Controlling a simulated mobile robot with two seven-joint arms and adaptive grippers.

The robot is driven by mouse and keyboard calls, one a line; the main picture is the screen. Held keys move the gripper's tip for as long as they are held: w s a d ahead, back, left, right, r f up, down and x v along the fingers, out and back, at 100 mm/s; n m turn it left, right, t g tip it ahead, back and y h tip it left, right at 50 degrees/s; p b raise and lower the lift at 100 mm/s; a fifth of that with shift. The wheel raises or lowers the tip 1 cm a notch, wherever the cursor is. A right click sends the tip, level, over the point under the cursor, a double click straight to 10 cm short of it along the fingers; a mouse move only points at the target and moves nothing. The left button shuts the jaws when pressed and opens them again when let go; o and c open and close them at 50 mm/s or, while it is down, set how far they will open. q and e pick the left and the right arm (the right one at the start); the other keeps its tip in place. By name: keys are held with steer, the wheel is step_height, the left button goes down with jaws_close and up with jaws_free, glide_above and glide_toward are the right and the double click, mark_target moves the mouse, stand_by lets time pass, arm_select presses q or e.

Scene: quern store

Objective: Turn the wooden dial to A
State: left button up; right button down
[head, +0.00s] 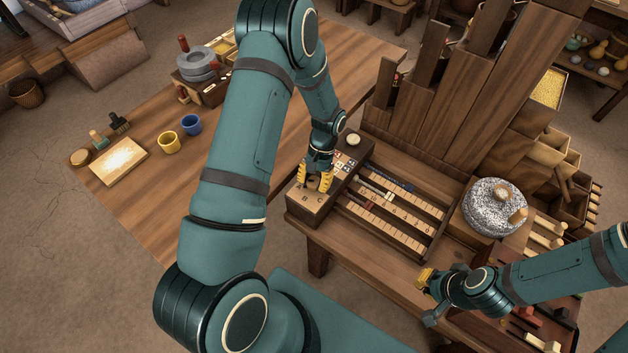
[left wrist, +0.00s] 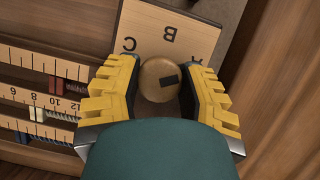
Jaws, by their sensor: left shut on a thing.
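The wooden dial (left wrist: 156,90) is a round knob with a dark mark, between the yellow fingers of my left gripper (left wrist: 158,92) in the left wrist view. The fingers are shut on its sides. Its plate (left wrist: 185,35) carries the letters C, B and A; A is partly hidden by a finger. The mark lies right of the knob's middle and points right and slightly up, roughly toward A. In the head view my left gripper (head: 315,180) hides the dial. My right gripper (head: 426,277) is at the bench's front edge; its fingers are too small to judge.
Sliders on numbered scales (head: 385,215) lie right of the dial box. A stone quern (head: 494,207) stands further right, and tall wooden chutes (head: 440,105) rise behind. A side table holds a yellow cup (head: 169,143), a blue cup (head: 191,124) and a board (head: 119,161).

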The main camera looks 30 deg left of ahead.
arm_select(q)
steer(key=shift+s+f, duration=0.1)
steer(key=shift+s, duration=0.05)
steer(key=o, duration=1.2)
steer(key=v, duration=1.2)
